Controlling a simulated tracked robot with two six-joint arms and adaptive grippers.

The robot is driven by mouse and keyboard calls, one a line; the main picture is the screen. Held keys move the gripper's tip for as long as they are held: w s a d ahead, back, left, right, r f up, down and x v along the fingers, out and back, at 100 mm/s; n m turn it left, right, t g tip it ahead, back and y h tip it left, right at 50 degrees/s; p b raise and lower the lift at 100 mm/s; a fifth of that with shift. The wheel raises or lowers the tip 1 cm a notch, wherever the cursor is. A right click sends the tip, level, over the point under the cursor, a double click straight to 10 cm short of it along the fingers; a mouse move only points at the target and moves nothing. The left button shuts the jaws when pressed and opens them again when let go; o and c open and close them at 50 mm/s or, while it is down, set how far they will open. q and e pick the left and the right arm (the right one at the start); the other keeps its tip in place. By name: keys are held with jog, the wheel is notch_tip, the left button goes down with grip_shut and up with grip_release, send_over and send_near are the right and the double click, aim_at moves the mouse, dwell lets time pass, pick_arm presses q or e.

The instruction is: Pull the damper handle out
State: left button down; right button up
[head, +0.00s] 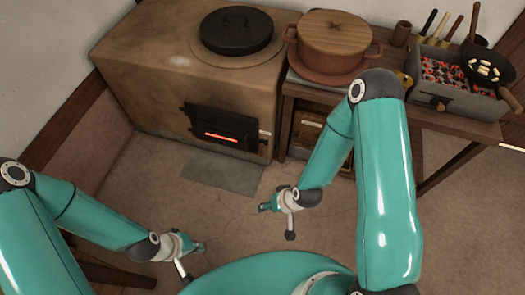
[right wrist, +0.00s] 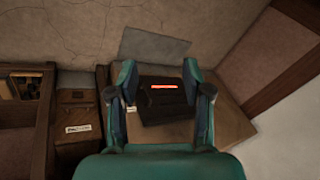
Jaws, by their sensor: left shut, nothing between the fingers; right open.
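The tan stove (head: 140,60) has a dark iron door (head: 222,129) with a glowing red slit. In the right wrist view the same door (right wrist: 165,103) shows between my right fingers, farther off. I cannot make out for certain which part is the damper handle. A small pale label (head: 265,133) sits at the stove's front right edge. My right gripper (head: 266,207) is open and empty above the floor in front of the stove; its spread fingers show in the right wrist view (right wrist: 160,72). My left gripper (head: 201,247) is shut and empty, low and left of it.
A grey plate (head: 222,172) lies on the floor before the stove. A black lid (head: 236,32) and a lidded brown pot (head: 331,45) are on top and beside. A table (head: 455,121) at right bears a charcoal box (head: 425,92) with a wooden knob. Floor between is clear.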

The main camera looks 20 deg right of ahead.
jog(key=w+d+f+n+t+h+b, duration=0.15)
jog(key=w+f+t+b, duration=0.25)
jog(key=w+f+b, duration=0.5)
jog(key=w+d+f+m+t+b, duration=0.15)
jog(key=w+f+t+b, duration=0.25)
jog(key=w+f+b, duration=0.45)
jog(key=n+t+h+b, duration=0.2)
jog(key=t+b, duration=0.5)
jog(key=b, duration=0.7)
send_near(262, 148)
jog(key=w+b, duration=0.3)
jog(key=w, duration=0.2)
jog(key=w+b, duration=0.2)
jog(key=w, duration=0.3)
jog(key=shift+f+b, duration=0.25)
jog(key=shift+b, duration=0.15)
jog(key=shift+w+r, duration=0.1)
jog(key=shift+w, duration=0.45)
grip_shut()
